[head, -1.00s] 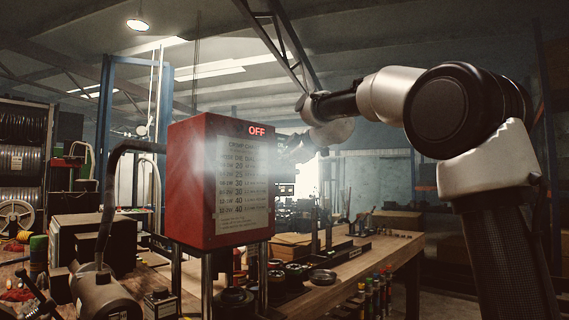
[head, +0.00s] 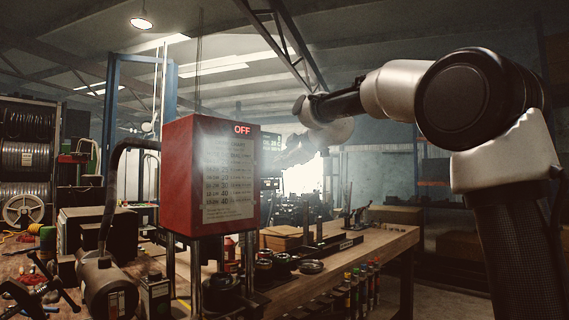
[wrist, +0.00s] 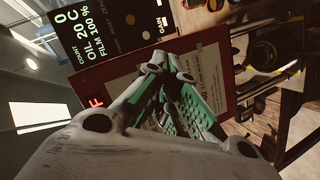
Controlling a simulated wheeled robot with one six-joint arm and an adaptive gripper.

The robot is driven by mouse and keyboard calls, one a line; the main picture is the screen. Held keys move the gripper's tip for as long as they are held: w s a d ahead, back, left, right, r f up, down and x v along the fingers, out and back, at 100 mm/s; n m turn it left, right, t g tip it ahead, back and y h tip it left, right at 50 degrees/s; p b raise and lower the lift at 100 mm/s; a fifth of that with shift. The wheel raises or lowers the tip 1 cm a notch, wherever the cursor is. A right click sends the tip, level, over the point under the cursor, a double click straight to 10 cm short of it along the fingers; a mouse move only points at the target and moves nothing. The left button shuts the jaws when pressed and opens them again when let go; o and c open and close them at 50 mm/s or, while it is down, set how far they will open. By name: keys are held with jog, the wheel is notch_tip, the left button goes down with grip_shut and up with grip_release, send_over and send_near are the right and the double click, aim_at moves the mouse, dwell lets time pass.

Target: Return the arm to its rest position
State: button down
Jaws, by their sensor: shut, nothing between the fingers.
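My arm reaches in from the right in the head view, raised above the workbench. My gripper (head: 290,153) is at its far end, just right of the red crimper box (head: 212,170), small and partly washed out by bright light. In the wrist view my gripper (wrist: 170,68) shows its grey fingers with green pads close together, with nothing between them. Behind the fingers, the red-edged box front (wrist: 220,60) with its printed chart appears tilted. The box display reads OFF in the head view. I cannot judge the exact gap between gripper and box.
The workbench (head: 385,241) carries dies, small posts and a box on its right part. A dark counter panel (wrist: 110,30) shows beside the crimper in the wrist view. A hose reel rack (head: 27,160) stands at left. The floor right of the bench looks clear.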

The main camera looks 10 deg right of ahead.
jog(key=s+d+f+m+g+h, duration=0.1)
jog(key=s+f+m+g, duration=0.1)
jog(key=s+f+m, duration=0.35)
jog(key=s+d+f+m+g+h, duration=0.1)
jog(key=s+d+f+m+g, duration=0.15)
jog(key=f, duration=0.65)
jog(key=s+d+f+m+g+h, duration=0.1)
jog(key=s+d+f+m, duration=0.2)
jog(key=s, duration=0.9)
jog(key=s+d+f+m+g+h, duration=0.1)
jog(key=s+d+f+m+g, duration=0.1)
jog(key=s+d+f, duration=0.6)
jog(key=s+d+f+m+g+h, duration=0.1)
jog(key=s+d+f+m, duration=0.2)
jog(key=s, duration=1.4)
jog(key=d+f, duration=0.3)
jog(key=shift+s+f+m+h, duration=0.2)
jog(key=shift+m+h, duration=0.1)
jog(key=shift+h, duration=0.1)
